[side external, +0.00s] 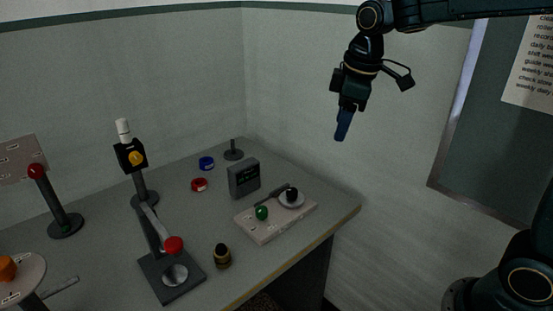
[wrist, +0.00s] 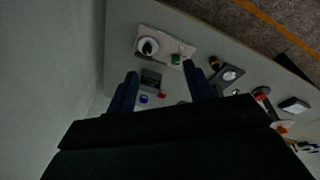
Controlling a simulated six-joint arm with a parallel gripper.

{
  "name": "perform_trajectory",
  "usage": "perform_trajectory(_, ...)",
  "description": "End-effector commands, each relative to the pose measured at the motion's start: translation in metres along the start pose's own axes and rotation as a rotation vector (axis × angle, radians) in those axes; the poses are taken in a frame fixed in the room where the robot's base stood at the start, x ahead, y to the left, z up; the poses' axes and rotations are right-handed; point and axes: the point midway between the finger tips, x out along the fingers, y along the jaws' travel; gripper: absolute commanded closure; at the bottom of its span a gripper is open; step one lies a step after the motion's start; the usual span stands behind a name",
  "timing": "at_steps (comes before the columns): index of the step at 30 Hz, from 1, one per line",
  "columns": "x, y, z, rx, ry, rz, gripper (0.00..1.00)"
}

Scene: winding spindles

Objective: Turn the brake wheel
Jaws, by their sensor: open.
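No wheel is labelled as the brake wheel, so I cannot tell which it is. One candidate is a pale disc with a dark knob (side external: 291,198) on a light board (side external: 268,232); it also shows in the wrist view (wrist: 148,46). A green knob (side external: 262,213) sits beside it on the board. My gripper (side external: 343,130) is open and empty, high above the table's right side and apart from everything. In the wrist view its two fingers (wrist: 162,88) stand apart.
A dark box (side external: 244,178) stands behind the board.

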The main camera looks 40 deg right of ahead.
Motion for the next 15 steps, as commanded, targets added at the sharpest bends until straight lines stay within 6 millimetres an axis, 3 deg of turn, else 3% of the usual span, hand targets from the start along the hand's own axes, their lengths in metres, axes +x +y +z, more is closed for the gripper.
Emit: perform_trajectory(15, 0.091, 0.058, -0.065, -0.308, -0.100, -0.100, 0.48)
